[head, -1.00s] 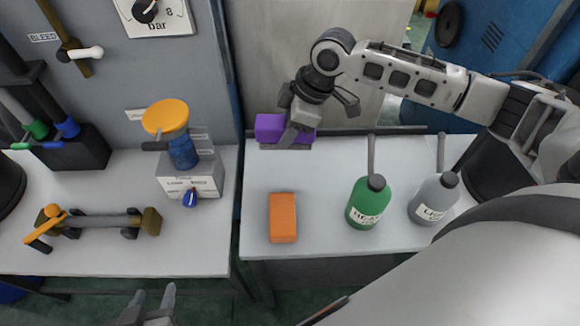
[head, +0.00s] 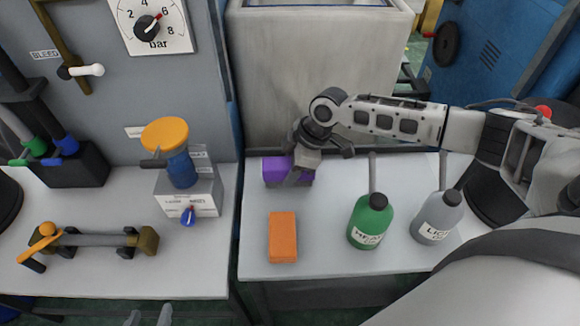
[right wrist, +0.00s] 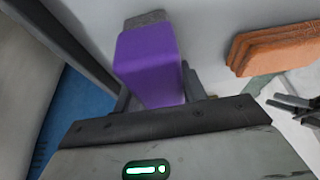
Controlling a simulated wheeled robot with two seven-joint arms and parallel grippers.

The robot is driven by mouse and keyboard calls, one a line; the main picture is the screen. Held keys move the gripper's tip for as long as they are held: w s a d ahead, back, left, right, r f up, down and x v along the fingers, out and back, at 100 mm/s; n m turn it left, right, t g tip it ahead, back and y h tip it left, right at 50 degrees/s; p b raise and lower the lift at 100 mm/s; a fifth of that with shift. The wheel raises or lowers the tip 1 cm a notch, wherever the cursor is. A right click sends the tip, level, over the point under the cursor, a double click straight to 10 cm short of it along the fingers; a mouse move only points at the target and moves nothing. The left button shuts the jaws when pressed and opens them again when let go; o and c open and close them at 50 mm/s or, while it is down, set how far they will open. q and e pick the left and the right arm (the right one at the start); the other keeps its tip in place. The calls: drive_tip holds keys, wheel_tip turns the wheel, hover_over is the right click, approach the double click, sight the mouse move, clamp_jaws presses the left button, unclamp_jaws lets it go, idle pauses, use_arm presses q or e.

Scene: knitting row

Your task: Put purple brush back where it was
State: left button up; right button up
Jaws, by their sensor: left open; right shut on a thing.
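The purple brush (head: 275,171) is a purple block with a grey bristle end, near the back edge of the right-hand table. My right gripper (head: 302,170) is shut on it and partly covers it in the head view. In the right wrist view the purple brush (right wrist: 148,66) sits between the dark fingers, its grey end pointing away. I cannot tell whether the brush touches the table top. My left gripper (head: 149,318) is open and empty at the bottom edge, with only its fingertips showing.
An orange block (head: 283,238) lies in front of the brush. A green bottle (head: 370,222) and a grey bottle (head: 437,217) stand to its right. The left table holds an orange-topped blue valve (head: 180,165) and a clamped rod (head: 95,240). Table (head: 330,200) beside the brush is clear.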

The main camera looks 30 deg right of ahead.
drive_tip(key=o, duration=0.9)
drive_tip(key=v, duration=1.2)
drive_tip(key=shift+a+r, duration=0.1)
